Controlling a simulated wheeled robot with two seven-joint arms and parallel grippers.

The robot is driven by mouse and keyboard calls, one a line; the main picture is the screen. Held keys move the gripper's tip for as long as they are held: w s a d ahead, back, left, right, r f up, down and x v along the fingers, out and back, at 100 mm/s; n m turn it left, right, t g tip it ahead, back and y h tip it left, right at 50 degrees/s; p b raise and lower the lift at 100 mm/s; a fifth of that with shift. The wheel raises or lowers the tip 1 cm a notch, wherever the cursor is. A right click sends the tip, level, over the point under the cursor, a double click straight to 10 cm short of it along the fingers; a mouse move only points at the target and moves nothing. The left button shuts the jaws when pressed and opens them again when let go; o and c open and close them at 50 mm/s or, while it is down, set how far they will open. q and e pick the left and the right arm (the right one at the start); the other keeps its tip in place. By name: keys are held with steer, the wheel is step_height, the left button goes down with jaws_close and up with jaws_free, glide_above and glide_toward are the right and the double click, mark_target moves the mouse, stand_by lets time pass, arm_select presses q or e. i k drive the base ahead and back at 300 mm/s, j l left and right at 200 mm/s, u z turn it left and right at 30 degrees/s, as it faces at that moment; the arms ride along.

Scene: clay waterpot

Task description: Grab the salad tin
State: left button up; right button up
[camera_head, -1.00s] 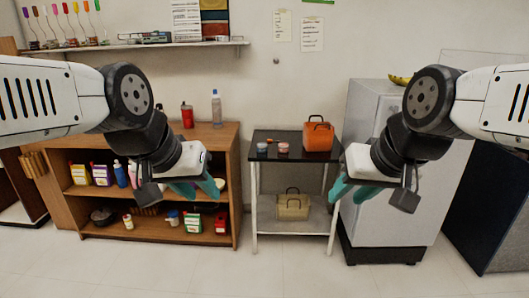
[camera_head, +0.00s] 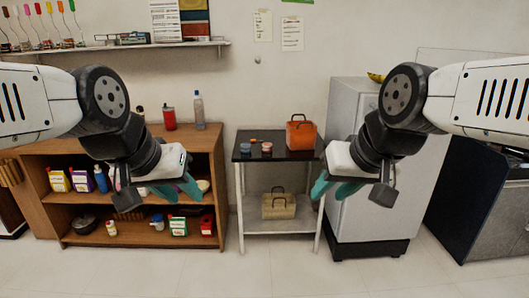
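Several small tins sit on the black top of a small side table (camera_head: 278,156): a pinkish one (camera_head: 267,147) and a blue one (camera_head: 245,148), with a small orange-brown one near them. I cannot tell which is the salad tin. My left gripper (camera_head: 190,188), with teal fingers, hangs in front of the wooden shelf, left of the table. My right gripper (camera_head: 320,188) hangs in front of the table's right side and the fridge. Both are well apart from the tins. Neither visibly holds anything; their finger gaps are not clear.
An orange bag (camera_head: 301,133) stands on the table's right end, close to the tins. A beige bag (camera_head: 279,205) sits on its lower shelf. The wooden shelf (camera_head: 215,165) holds bottles and boxes; a grey fridge (camera_head: 365,200) stands right. The floor in front is clear.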

mark_target(246, 147)
steer(key=i+l+u, duration=0.4)
steer(key=i, duration=0.4)
steer(key=i+l+u, duration=0.35)
steer(key=i+l, duration=0.25)
steer(key=i, duration=0.15)
steer(key=i+l+u, duration=0.4)
steer(key=i+l, duration=0.2)
steer(key=l, duration=0.15)
